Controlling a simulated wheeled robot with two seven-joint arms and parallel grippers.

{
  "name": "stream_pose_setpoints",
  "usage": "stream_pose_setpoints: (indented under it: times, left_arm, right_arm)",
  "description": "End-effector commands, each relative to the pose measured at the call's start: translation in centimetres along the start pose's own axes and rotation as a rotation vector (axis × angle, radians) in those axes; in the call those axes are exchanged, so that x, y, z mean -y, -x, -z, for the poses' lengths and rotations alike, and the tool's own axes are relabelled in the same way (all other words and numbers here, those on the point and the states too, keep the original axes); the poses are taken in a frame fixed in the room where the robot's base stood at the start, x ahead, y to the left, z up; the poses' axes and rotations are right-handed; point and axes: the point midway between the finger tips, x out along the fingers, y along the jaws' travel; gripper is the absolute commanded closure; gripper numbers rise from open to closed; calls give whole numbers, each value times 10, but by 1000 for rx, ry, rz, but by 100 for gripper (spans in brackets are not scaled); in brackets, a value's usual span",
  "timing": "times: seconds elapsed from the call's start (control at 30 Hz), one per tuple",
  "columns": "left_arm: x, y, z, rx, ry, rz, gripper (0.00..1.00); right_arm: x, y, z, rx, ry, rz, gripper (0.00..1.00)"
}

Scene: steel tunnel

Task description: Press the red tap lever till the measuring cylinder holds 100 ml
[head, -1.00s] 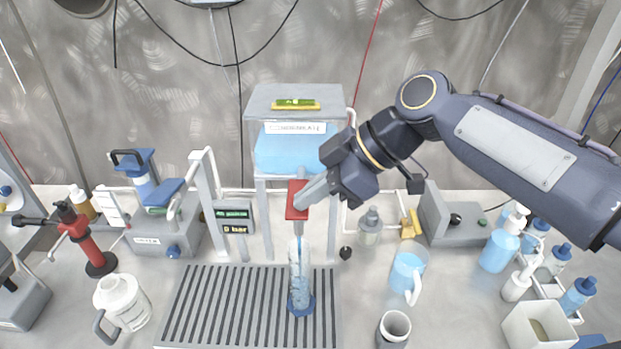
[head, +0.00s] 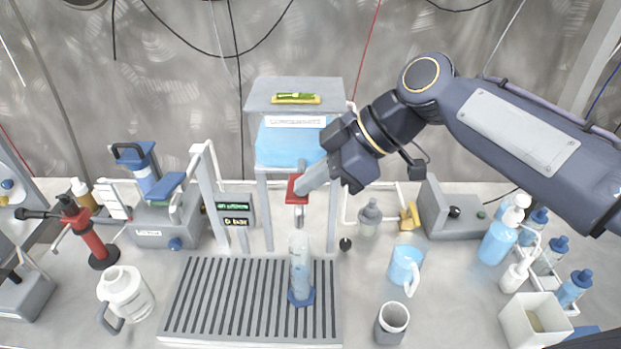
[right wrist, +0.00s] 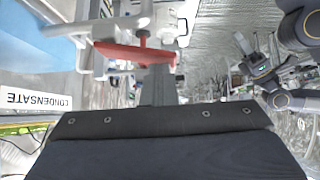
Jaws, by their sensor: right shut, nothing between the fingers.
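The red tap lever (head: 297,188) is on the front of the condensate tank stand, above the measuring cylinder. It also shows in the right wrist view (right wrist: 135,55). My right gripper (head: 305,186) is shut and empty, its tips at the lever; I cannot tell if they touch it. The clear measuring cylinder (head: 300,265) stands upright on its blue base on the slotted drain tray, below the spout. It looks pale blue inside; its level and marks are too small to read. No stream shows between spout and cylinder. My left gripper is not in view in the head view.
The tank (head: 290,145) stands behind the lever. A display (head: 236,214) is left of the stand. A blue mug (head: 405,268) and a grey cup (head: 392,322) stand right of the slotted tray (head: 215,300); a white jug (head: 125,294) stands left.

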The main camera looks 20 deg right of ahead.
Motion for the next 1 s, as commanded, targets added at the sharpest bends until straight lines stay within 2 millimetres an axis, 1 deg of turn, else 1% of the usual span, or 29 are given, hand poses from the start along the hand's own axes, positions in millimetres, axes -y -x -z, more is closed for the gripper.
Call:
stream_pose_setpoints:
  times: [0.27,0.37,0.47,0.6,0.73,0.87,1.0]
  left_arm:
    - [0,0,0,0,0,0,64]
    - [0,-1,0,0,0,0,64]
    - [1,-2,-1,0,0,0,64]
    - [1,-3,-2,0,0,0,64]
    - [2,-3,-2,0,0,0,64]
    - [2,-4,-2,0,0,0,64]
    - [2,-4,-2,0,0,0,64]
  right_arm:
    - [0,0,0,0,0,2,100]
    - [0,6,0,-1,0,0,100]
    - [-1,19,0,-2,0,-3,100]
    - [-1,45,0,-2,1,-3,100]
    - [-1,64,0,-2,0,-2,100]
    - [0,75,0,-1,0,-1,100]
    - [0,78,0,0,-1,1,100]
